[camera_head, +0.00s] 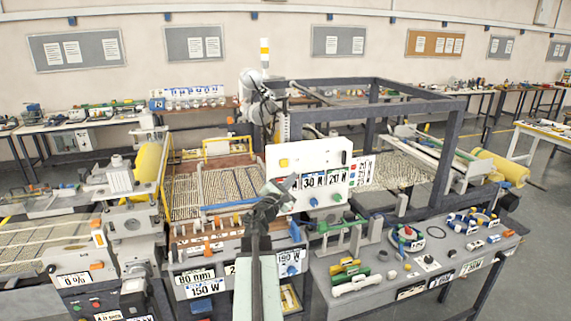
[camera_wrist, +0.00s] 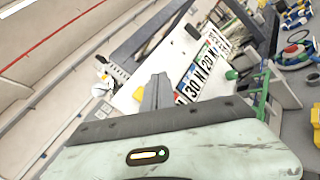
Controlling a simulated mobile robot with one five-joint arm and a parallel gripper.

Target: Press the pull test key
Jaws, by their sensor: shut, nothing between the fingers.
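A white upright panel (camera_head: 330,165) stands in the middle of the machine, with plates reading 30 N and 20 N. It carries a yellow button (camera_head: 284,162), a blue knob (camera_head: 313,201) and a green knob (camera_head: 338,197). I cannot read a label that marks one as the pull test key. My gripper (camera_head: 283,187) is shut and empty, in front of the panel's lower left in the head view. In the wrist view the shut fingers (camera_wrist: 158,80) overlap the panel (camera_wrist: 180,55), left of its number plates (camera_wrist: 203,72). Contact cannot be told.
A dark frame (camera_head: 420,100) rises behind and right of the panel. A grey bench (camera_head: 345,265) at the right holds tools, rings and a green-topped clamp. A lower front panel (camera_head: 205,275) reads 80 mm and 150 W. Mesh (camera_head: 225,185) lies left of the white panel.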

